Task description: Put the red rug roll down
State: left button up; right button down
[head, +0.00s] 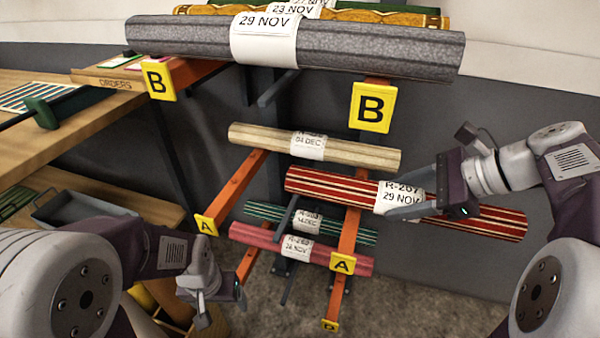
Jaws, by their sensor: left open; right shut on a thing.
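A red rug roll with cream and dark stripes (330,188) lies slantwise across the right-hand orange rack arm, its right end sticking out past the rack. A plainer pinkish-red roll (262,236) lies lower, toward the front of the level marked A. My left gripper (222,289) is open and empty, low and left of the rack.
A grey roll (380,45) lies on upper level B, with a gold-patterned roll (400,17) behind. A cream roll (365,151) and a green striped roll (350,233) lie on the rack lower down. A wooden bench (60,125) stands left. Floor shows below the rack.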

jog(key=w+a, duration=0.3)
jog(key=a, duration=0.3)
jog(key=w+a, duration=0.4)
jog(key=a, duration=0.2)
jog(key=w+a, duration=0.4)
jog(key=a, duration=0.3)
jog(key=shift+w+r, duration=0.15)
jog(key=shift+w+a+f+b, duration=0.1)
jog(key=shift+f+b, duration=0.35)
jog(key=shift+b, duration=0.15)
jog(key=shift+w+a+f+b, duration=0.1)
jog(key=shift+f+b, duration=0.3)
jog(key=shift+b, duration=0.15)
jog(key=shift+s+f+b, duration=0.1)
jog(key=shift+f+b, duration=0.05)
jog(key=shift+b, duration=0.15)
jog(key=shift+d, duration=0.1)
jog(key=shift+r, duration=0.2)
